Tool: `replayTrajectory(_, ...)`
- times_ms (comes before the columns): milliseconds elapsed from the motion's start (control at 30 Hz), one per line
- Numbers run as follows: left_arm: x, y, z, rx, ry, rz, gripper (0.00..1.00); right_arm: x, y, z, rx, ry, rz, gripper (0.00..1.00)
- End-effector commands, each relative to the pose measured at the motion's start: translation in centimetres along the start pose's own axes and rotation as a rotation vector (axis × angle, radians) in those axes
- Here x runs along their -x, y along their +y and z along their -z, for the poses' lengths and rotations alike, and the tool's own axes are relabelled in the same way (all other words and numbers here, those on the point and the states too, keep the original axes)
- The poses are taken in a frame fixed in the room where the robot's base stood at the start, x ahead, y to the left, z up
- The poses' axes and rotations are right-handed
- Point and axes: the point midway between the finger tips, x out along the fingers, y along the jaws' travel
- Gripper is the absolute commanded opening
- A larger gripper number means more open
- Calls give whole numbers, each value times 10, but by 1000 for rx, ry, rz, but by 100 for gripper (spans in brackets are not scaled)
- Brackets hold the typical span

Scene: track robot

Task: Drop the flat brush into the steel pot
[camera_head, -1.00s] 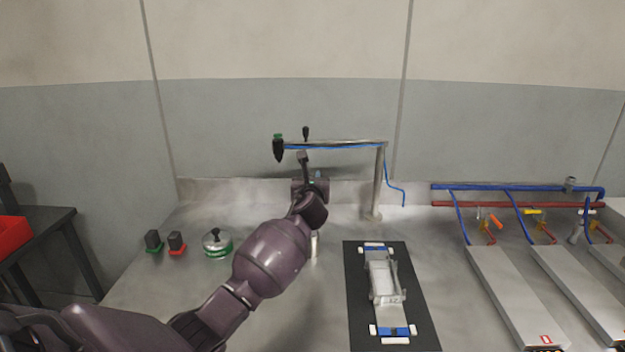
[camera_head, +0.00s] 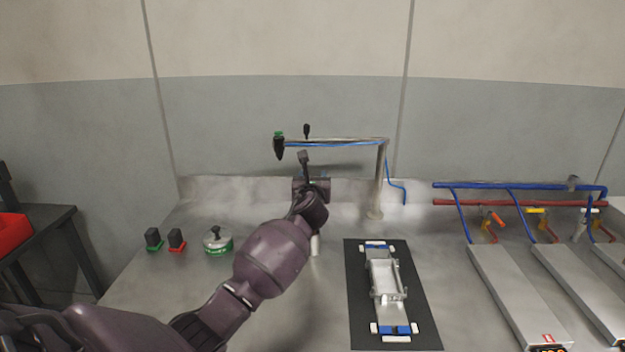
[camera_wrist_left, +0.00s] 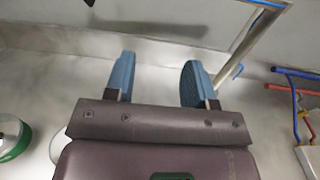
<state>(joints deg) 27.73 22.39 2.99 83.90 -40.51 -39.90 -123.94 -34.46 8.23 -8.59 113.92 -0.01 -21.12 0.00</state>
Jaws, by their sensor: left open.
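My left gripper (camera_head: 312,184) is over the back of the steel bench, below the overhead tool arm. In the left wrist view its two blue fingers (camera_wrist_left: 158,80) are wide apart with nothing between them. I cannot make out the flat brush for certain in either view. A small pale cylinder (camera_head: 315,245), perhaps the steel pot, stands on the bench just in front of the gripper, partly hidden by my arm. It also shows in the left wrist view (camera_wrist_left: 57,148), left of the gripper body. My right gripper is not in view.
A tool arm on a post (camera_head: 377,185) rises behind. A black mat (camera_head: 362,315) with a fixture and long metal channels (camera_head: 508,290) fill the right.

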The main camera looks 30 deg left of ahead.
Motion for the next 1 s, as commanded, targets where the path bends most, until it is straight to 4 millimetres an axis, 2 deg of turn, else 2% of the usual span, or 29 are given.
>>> replayTrajectory(233, 0, 0, 0, 0, 0, 0, 50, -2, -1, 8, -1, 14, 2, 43)
replayTrajectory(333, 6, 0, -2, -1, -1, 0, 50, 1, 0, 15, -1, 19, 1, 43)
replayTrajectory(600, 39, 0, -4, 0, 0, 1, 50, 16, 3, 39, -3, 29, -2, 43)
replayTrajectory(1000, 87, 0, -1, 0, 2, 1, 50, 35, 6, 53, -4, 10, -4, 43)
